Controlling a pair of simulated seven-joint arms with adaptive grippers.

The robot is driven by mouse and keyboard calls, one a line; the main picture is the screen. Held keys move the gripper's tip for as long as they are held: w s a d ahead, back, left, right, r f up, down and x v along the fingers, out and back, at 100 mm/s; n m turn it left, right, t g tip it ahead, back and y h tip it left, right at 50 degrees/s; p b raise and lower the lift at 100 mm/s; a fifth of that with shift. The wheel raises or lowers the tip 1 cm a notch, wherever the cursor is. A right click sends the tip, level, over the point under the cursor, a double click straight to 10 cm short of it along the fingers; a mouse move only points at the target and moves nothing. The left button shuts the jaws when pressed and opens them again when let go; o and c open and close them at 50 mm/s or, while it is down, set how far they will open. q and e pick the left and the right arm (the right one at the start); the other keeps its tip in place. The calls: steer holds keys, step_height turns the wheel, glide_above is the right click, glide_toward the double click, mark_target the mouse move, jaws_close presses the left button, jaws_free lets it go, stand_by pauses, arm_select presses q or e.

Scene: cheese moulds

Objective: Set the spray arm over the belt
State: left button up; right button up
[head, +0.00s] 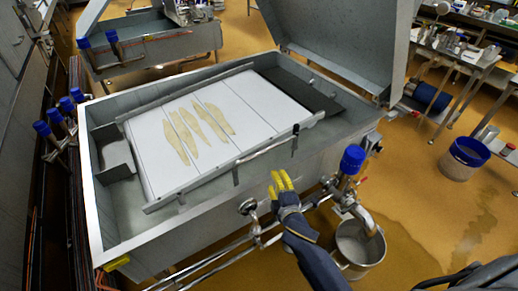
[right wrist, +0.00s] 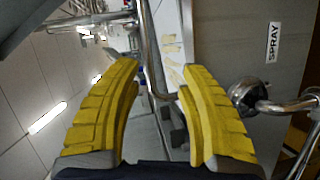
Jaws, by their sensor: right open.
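The spray arm (head: 266,152) is a thin metal tube with a black upright end. In the head view it lies along the near rim of the steel tank, beside the white belt (head: 158,172). In the right wrist view a bent metal tube (right wrist: 149,50), which looks like the spray arm, shows beyond and between my fingertips. My right gripper (head: 281,181) has yellow ridged fingers and is outside the tank, just below the tube. My left gripper is not in view.
The steel tank (head: 109,225) has a raised lid (head: 345,45) behind it. A round valve knob (head: 247,207) and pipes run along its front. A SPRAY label (right wrist: 273,42) is on its wall. A blue-capped valve (head: 352,160) and a metal bucket (head: 358,245) stand at the right.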

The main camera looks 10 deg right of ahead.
mark_target(269, 150)
steer(key=w, duration=0.5)
steer(key=w+d+n, duration=0.1)
steer(key=w, duration=0.5)
steer(key=w+n, duration=0.1)
steer(key=w, duration=0.4)
steer(key=shift+w+d+f+h, duration=0.2)
steer(key=shift+w+d+h, duration=0.1)
steer(key=shift+w+d, duration=0.1)
steer(key=shift+c, duration=0.2)
jaws_close()
